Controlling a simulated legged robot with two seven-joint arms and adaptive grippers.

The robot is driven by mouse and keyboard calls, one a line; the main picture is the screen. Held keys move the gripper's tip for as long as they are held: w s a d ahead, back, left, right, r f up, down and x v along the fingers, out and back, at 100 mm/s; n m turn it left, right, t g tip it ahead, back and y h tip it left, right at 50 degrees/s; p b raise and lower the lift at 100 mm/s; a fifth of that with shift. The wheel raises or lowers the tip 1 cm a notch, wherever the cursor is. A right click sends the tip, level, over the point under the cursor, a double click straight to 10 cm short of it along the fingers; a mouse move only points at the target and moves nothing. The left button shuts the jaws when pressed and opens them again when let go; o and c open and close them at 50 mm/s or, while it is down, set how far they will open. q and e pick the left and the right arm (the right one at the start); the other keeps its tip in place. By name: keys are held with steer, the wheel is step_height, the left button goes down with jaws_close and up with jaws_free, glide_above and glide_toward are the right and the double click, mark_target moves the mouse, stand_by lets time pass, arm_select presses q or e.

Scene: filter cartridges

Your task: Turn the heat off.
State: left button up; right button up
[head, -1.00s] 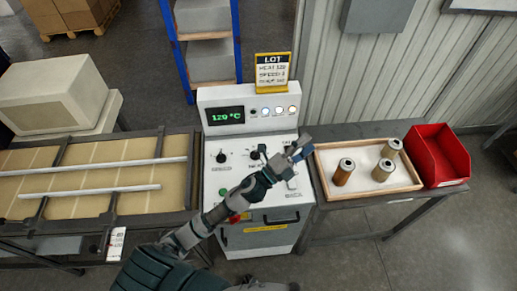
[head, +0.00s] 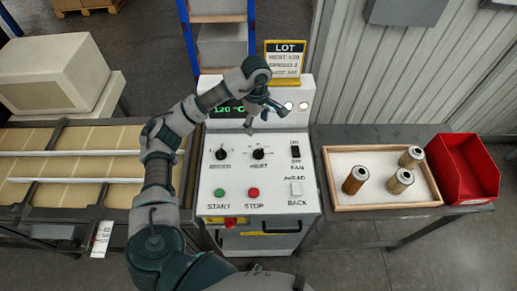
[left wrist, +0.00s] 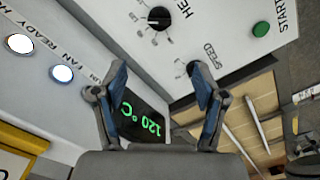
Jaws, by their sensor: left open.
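The black HEAT knob (head: 258,153) is on the white control panel (head: 240,178), right of the SPEED knob (head: 221,153). In the left wrist view the HEAT knob (left wrist: 159,18) is at the top, with marks around it; its exact setting is hard to read. The green display (left wrist: 140,118) reads 120 °C, and the arm partly covers it in the head view. My left gripper (head: 267,118) is open and empty, above the panel in front of the display and beyond the HEAT knob, apart from it. My right gripper is not in view.
Green START (head: 220,193) and red STOP (head: 253,193) buttons sit below the knobs. The FAN switch (head: 295,150) and AHEAD/BACK switch (head: 296,188) are on the right. A tray (head: 385,204) with three cartridges and a red bin (head: 463,170) stand to the right.

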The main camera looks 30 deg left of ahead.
arm_select(q)
glide_above(259, 151)
steer(key=f, duration=0.6)
steer(key=f+p, duration=0.1)
steer(key=f, duration=0.3)
steer(key=shift+d, duration=0.35)
steer(key=f, duration=0.5)
steer(key=shift+a, duration=0.35)
steer(key=shift+a+f, duration=0.25)
steer(key=shift+f, duration=0.05)
steer(key=shift+d, duration=0.15)
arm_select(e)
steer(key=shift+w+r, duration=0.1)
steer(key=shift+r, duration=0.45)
arm_select(q)
steer(key=shift+d+r, duration=0.1)
steer(key=shift+d, duration=0.05)
steer(key=shift+c, duration=1.4)
steer(key=shift+d, duration=0.2)
steer(key=c, duration=0.8)
steer(key=shift+c, duration=0.2)
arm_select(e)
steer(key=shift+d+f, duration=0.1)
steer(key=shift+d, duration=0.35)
arm_select(q)
steer(key=shift+a, duration=0.15)
